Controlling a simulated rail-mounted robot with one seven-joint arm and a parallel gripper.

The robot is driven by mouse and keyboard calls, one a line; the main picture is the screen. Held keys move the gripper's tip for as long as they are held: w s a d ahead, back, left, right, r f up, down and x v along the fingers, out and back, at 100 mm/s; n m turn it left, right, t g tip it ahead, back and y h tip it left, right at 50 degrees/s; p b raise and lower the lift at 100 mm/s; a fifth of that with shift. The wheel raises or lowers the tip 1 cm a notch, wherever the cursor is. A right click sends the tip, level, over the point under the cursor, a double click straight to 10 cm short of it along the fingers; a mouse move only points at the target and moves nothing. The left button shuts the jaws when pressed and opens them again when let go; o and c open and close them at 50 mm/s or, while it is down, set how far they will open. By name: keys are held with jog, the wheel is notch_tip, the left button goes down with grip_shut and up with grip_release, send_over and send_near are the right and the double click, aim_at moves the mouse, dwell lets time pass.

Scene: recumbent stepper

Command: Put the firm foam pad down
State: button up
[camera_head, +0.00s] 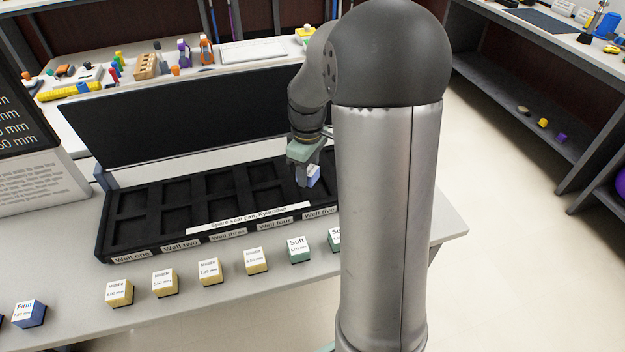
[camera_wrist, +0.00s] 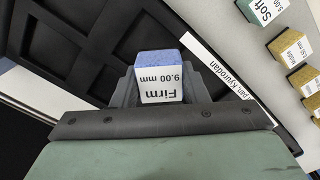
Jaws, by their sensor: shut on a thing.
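My gripper (camera_head: 309,166) is shut on a blue foam pad (camera_head: 313,177) with a white label. In the wrist view the pad (camera_wrist: 158,64) sits between the two fingers of my gripper (camera_wrist: 160,90), and its label reads Firm 9.00 mm. The pad is at the right end of the black welled tray (camera_head: 103,222), near the Well five column. I cannot tell whether it touches the tray floor. The tray's wells also show in the wrist view (camera_wrist: 82,45); the wells clear of my arm look empty.
A row of yellow pads (camera_head: 210,271) and a green Soft pad (camera_head: 299,250) stands before the tray, with another green pad partly hidden by my arm. A blue Firm pad (camera_head: 29,313) is at far left. The black lid (camera_head: 190,112) stands open behind.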

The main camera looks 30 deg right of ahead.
aim_at(313, 191)
jog(key=shift+w+d+f, duration=0.2)
jog(key=shift+d+f, duration=0.45)
jog(key=shift+f, duration=0.15)
jog(key=shift+w+d+f, duration=0.1)
jog(key=shift+d+f, duration=0.05)
jog(key=shift+f, duration=1.55)
jog(key=shift+f, duration=0.15)
jog(key=o, duration=0.5)
jog(key=shift+b, duration=0.3)
jog(key=shift+o, duration=0.8)
